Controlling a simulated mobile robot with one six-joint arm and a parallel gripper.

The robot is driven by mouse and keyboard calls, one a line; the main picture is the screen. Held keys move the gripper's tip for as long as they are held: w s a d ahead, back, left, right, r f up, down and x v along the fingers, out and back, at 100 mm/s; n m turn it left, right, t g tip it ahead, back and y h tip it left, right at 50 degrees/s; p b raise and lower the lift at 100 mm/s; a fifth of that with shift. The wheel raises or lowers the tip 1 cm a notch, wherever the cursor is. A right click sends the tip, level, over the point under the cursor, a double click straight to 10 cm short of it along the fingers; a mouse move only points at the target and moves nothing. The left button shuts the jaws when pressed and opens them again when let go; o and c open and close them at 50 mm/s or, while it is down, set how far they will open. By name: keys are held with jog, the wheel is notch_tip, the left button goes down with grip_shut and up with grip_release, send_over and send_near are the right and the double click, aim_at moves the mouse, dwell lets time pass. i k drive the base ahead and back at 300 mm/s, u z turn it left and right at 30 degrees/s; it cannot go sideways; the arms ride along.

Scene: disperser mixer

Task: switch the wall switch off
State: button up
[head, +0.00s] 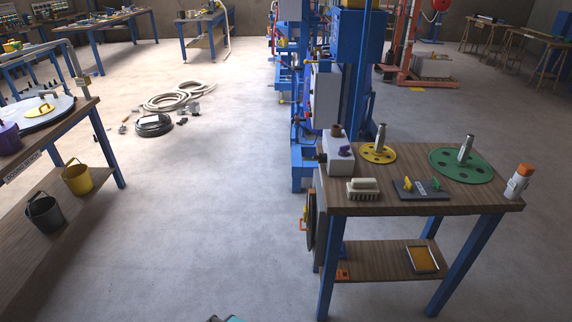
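I cannot make out a wall switch in the head view. Only low strips of the back walls (262,12) show along the top edge, far away and dim. A grey cabinet (325,95) is on the blue machine (357,40) right of centre; I see no clear switch on it. My gripper cannot be made out; only a small dark and teal part shows at the bottom edge, left of centre.
A wooden table (480,200) with discs and tools stands at right. A bench at left holds two buckets (77,177). The grey floor (215,220) between benches is clear.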

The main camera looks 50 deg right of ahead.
aim_at(316, 158)
jog(key=z, duration=0.45)
jog(key=k, duration=0.15)
jog(key=u, duration=1.35)
jog(key=k, duration=1.35)
jog(key=z, duration=0.8)
jog(key=i, duration=1.75)
jog(key=u, duration=0.2)
